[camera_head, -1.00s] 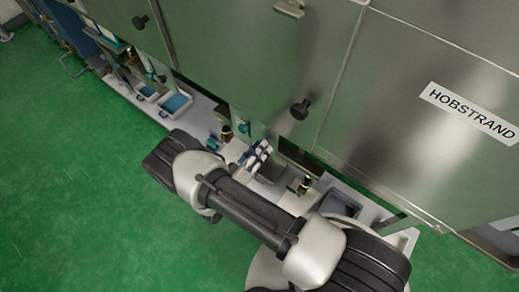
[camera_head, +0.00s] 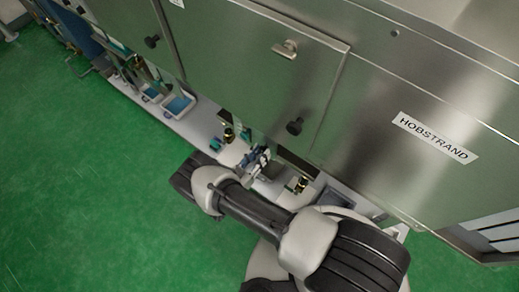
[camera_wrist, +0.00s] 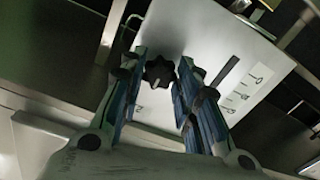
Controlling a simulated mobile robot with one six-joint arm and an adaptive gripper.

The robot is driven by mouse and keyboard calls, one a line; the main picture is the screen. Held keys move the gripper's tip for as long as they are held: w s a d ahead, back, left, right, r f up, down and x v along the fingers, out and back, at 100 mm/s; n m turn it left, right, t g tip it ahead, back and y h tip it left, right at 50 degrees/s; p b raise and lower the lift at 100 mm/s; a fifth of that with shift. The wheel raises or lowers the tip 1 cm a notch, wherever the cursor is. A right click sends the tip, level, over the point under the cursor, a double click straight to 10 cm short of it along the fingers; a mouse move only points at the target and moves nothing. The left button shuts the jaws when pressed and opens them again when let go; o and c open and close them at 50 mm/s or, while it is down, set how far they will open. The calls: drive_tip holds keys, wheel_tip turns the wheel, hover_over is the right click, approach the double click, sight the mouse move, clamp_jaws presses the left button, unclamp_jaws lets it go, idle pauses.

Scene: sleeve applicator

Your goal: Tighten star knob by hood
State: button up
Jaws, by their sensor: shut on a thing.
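A black star knob (camera_wrist: 160,72) sits on a light panel (camera_wrist: 205,42) in the wrist view, with a dark slot and small printed marks beside it. My gripper (camera_wrist: 160,80) has its two blue-lined fingers on either side of the knob and is shut on it. In the head view my gripper (camera_head: 258,160) is low in front of the machine, under the big metal hood (camera_head: 250,75). The star knob cannot be made out there.
A white ledge (camera_head: 195,125) with a blue-filled tray (camera_head: 179,105) runs along the machine. The green floor (camera_head: 90,190) is clear at left.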

drive_tip(key=shift+p, duration=0.5)
drive_tip(key=o, duration=1.1)
drive_tip(key=shift+c, duration=0.2)
drive_tip(key=shift+s+a, duration=0.1)
drive_tip(key=v, duration=1.1)
drive_tip(key=shift+s+a, duration=0.25)
drive_tip(key=shift+s, duration=0.05)
